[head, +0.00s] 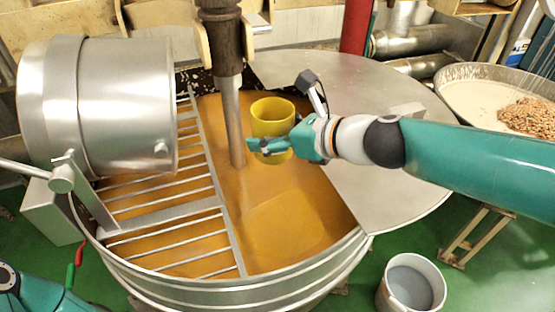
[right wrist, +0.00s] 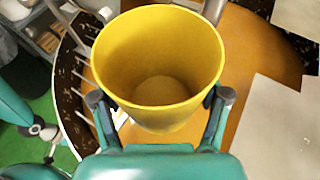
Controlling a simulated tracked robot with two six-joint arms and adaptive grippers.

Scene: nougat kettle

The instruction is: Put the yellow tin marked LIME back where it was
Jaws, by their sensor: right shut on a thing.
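The yellow tin (head: 272,112) is upright in my right gripper (head: 268,146), held above the orange mass in the kettle (head: 290,225). In the right wrist view the tin (right wrist: 160,60) has its open mouth towards the camera, and its inside looks empty. The two fingers of the gripper (right wrist: 160,97) press on opposite sides of the tin. No LIME marking can be read in either view. My left arm shows only in part at the bottom left of the head view; its gripper is out of sight.
A vertical shaft (head: 236,120) stands just left of the tin. A bar grate (head: 170,220) and a tilted steel drum (head: 120,100) cover the kettle's left. A steel lid (head: 385,185) covers its right. A grey bucket (head: 410,285) and a nut pan (head: 475,90) stand at right.

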